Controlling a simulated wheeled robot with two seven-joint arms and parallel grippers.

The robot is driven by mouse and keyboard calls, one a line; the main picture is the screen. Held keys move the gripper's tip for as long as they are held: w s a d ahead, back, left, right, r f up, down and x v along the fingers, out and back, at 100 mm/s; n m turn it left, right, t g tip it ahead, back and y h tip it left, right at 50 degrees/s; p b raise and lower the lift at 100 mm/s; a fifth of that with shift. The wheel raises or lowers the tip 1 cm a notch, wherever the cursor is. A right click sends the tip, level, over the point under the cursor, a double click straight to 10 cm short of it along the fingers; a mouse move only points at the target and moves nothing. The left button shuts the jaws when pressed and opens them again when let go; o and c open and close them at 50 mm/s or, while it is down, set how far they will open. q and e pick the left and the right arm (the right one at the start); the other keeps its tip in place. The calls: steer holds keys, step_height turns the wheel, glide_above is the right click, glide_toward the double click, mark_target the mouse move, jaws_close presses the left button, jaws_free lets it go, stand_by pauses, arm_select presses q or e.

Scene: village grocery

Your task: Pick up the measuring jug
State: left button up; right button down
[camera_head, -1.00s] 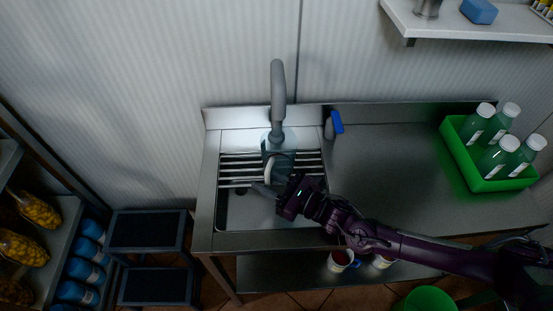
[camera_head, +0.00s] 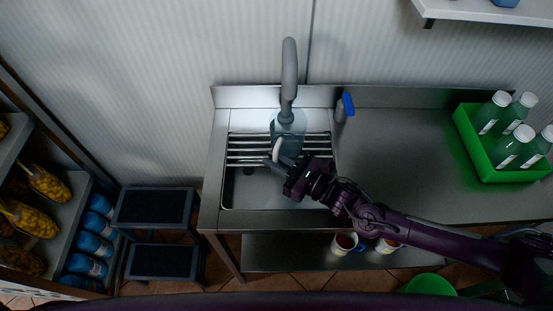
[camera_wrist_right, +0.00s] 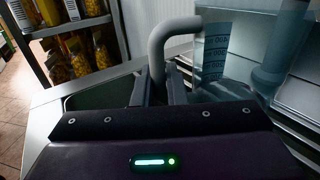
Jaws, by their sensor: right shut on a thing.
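The measuring jug (camera_head: 290,124) is see-through and bluish, with a pale curved handle. It stands on the slatted rack over the sink, under the tap. In the right wrist view its clear wall with a blue printed scale (camera_wrist_right: 214,52) is at the upper right, and its grey handle (camera_wrist_right: 160,42) rises at the centre. My right gripper (camera_head: 279,160) reaches in from the right, in front of the jug. In the right wrist view its fingers (camera_wrist_right: 160,88) are shut on the handle. The jug's base is hard to make out. My left gripper is not in view.
A grey tap (camera_head: 289,70) arches close behind the jug. A blue-headed spray bottle (camera_head: 346,104) stands right of the sink. A green crate (camera_head: 488,157) of bottles is far right. The counter (camera_head: 395,145) between is clear. A black step stool (camera_head: 152,208) stands left.

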mark_target(276, 151)
steer(key=shift+s+r, duration=0.1)
steer(key=shift+r, duration=0.1)
step_height(276, 151, up, 6)
steer(key=shift+r+b, duration=0.15)
steer(key=shift+b, duration=0.7)
steer(key=s+b, duration=0.5)
steer(key=s, duration=1.4)
steer(key=shift+s, duration=0.25)
steer(key=shift+s, duration=0.1)
